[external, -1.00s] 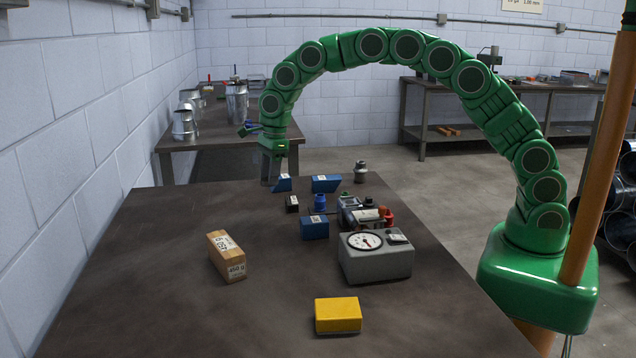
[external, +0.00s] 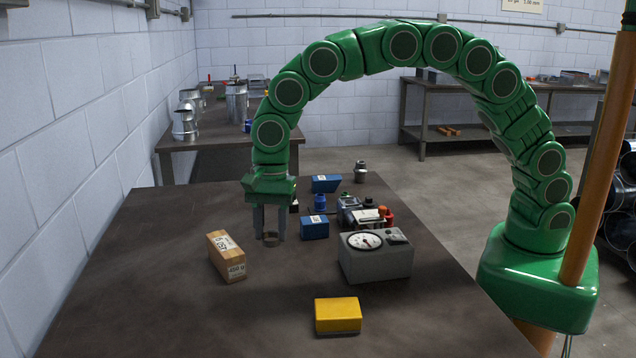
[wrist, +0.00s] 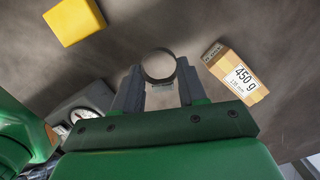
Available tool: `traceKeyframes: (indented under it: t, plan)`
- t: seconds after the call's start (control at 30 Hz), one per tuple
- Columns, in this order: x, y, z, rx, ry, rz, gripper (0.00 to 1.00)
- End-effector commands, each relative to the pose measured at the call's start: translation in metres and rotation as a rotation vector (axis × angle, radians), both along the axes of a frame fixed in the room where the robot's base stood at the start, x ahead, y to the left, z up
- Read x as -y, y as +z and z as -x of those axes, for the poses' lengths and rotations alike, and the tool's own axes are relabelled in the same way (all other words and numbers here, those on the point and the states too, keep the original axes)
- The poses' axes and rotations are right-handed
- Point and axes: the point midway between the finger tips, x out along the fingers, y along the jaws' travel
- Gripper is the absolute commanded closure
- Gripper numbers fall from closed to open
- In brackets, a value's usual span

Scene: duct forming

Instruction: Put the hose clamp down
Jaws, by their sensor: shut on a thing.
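My gripper (external: 270,238) points down over the table, with its fingers shut on a hose clamp (external: 270,239), a thin metal ring. In the wrist view the clamp (wrist: 159,66) sits between the tips of my gripper (wrist: 158,82) as an open round band. It is at or just above the table top (external: 170,290); I cannot tell whether it touches. The clamp is right of the wooden 450 g block (external: 227,257) and left of the blue block (external: 314,228).
A grey dial gauge box (external: 375,262) stands to the right. A yellow block (external: 338,315) lies near the front. Another blue block (external: 326,183) and a blue cylinder (external: 320,203) are farther back. The table's left and front-left areas are clear.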

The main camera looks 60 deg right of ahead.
Motion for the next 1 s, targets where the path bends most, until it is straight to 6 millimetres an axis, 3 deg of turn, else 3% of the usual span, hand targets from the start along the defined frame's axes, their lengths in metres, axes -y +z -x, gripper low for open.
traceKeyframes:
  t: [0.03,0.2,0.4,0.57,1.0]
  plan:
    - [-0.013,0.001,0.018,0.0,0.056,0.0,0.88]
    - [-0.043,0.0,0.067,-0.001,0.209,-0.002,0.88]
    - [-0.06,-0.001,0.1,-0.002,0.314,-0.001,0.88]
    - [-0.067,-0.003,0.103,-0.002,0.336,-0.002,0.88]
    - [-0.1,-0.024,0.079,-0.004,0.334,-0.001,0.88]
